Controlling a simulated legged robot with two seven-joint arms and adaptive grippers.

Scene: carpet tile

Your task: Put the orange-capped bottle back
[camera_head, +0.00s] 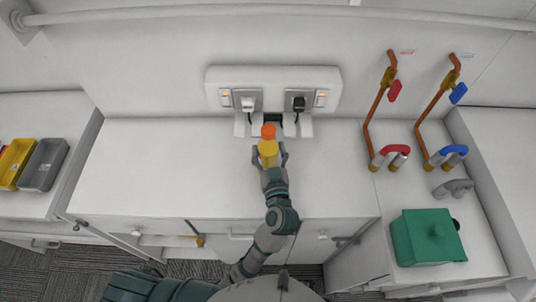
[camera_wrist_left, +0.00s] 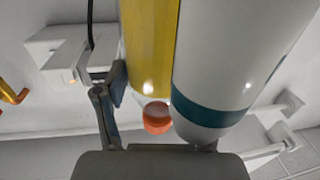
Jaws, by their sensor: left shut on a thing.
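The yellow bottle with an orange cap (camera_head: 268,148) is in my left gripper (camera_head: 269,157), above the middle of the white counter near the wall. The gripper's fingers close around its body, with the cap toward the wall. In the left wrist view the yellow body (camera_wrist_left: 148,45) and orange cap (camera_wrist_left: 157,120) show. A gripper finger (camera_wrist_left: 105,110) is left of them. A white cylinder with a teal band (camera_wrist_left: 225,70) overlaps the bottle's right side there; I cannot tell what it is. My right gripper is out of view.
A white wall panel (camera_head: 273,75) with plugs and brackets is just beyond the bottle. Pipes with red (camera_head: 394,91) and blue (camera_head: 458,93) handles and a green box (camera_head: 428,237) are on the right. Yellow and grey bins (camera_head: 44,164) are at far left. The counter left of the gripper is clear.

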